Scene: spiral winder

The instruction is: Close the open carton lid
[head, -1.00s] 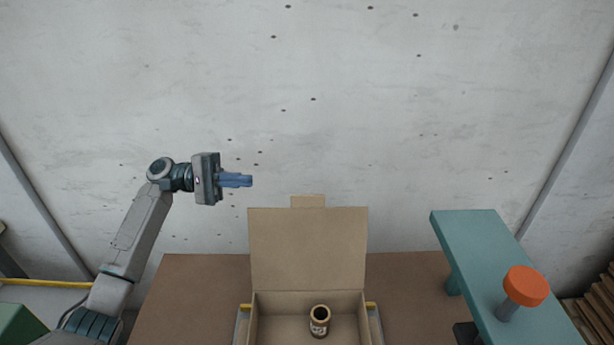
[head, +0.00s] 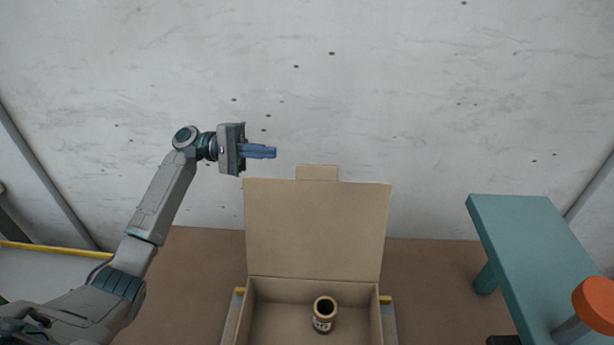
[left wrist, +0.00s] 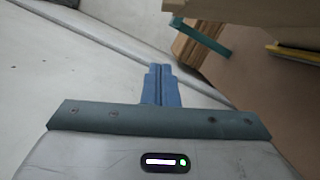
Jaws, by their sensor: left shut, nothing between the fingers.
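The brown cardboard carton (head: 262,318) stands on the table in the head view, its front cut off by the picture's lower edge. Its lid (head: 316,230) stands open and upright at the back edge, with a small tab (head: 317,173) on top. A dark jar with a tan rim (head: 324,314) stands inside the carton. My left gripper (head: 274,152) is shut and empty, its blue fingers above and near the lid's upper left corner, apart from it in the picture. The shut fingers also show in the left wrist view (left wrist: 160,84). My right gripper is not in view.
A teal bench (head: 535,250) with an orange knob (head: 598,303) stands at the right. A speckled pale wall (head: 400,90) rises behind.

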